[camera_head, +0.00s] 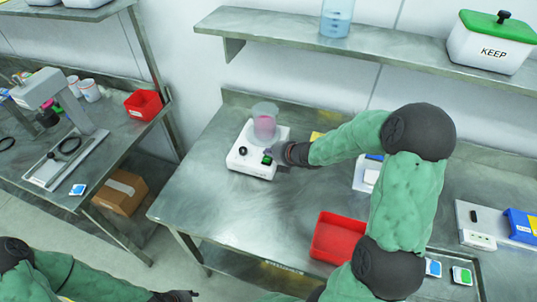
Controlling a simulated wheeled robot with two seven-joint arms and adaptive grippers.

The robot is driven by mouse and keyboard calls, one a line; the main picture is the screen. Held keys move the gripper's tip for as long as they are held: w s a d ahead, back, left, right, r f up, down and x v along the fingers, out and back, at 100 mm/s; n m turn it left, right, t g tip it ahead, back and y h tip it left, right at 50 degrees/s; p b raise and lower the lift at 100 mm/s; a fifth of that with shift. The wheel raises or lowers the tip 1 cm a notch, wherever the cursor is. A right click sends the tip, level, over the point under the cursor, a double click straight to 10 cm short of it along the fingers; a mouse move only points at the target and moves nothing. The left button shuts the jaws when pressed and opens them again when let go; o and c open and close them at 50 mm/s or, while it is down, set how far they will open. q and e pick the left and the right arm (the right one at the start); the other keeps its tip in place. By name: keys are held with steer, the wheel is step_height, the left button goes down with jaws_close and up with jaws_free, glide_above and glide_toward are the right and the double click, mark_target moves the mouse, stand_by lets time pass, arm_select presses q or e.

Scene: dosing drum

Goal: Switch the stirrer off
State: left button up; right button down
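The stirrer (248,162) is a white box on the steel bench, with a clear beaker (265,122) of pink liquid standing on it. Its front carries a black round knob (243,151) and a small green-lit switch (267,160). My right gripper (278,153) is at the stirrer's right side, its dark fingers close beside the switch. I cannot tell whether they touch it, or whether they are open or shut. My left gripper (182,296) is low at the bottom edge, partly cut off and well away from the stirrer; its fingers are unclear.
A red tray (338,238) is on the bench below my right forearm. A white device (367,174) stands partly behind that arm. A shelf (290,36) above holds a beaker and a green-lidded KEEP box (490,45). The bench left of the red tray is clear.

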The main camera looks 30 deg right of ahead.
mark_target(268, 161)
steer(key=shift+s+a+r, duration=0.1)
steer(key=shift+r, duration=0.25)
steer(key=shift+s+a+r+p, duration=0.15)
steer(key=shift+r+p, duration=0.4)
steer(key=shift+r, duration=0.3)
steer(key=shift+s+a+r+p, duration=0.1)
steer(key=shift+a+r+p, duration=0.1)
steer(key=shift+r+p, duration=0.5)
steer(key=shift+s+a+r+p, duration=0.15)
steer(key=shift+r+p, duration=0.3)
steer(key=shift+r, duration=0.5)
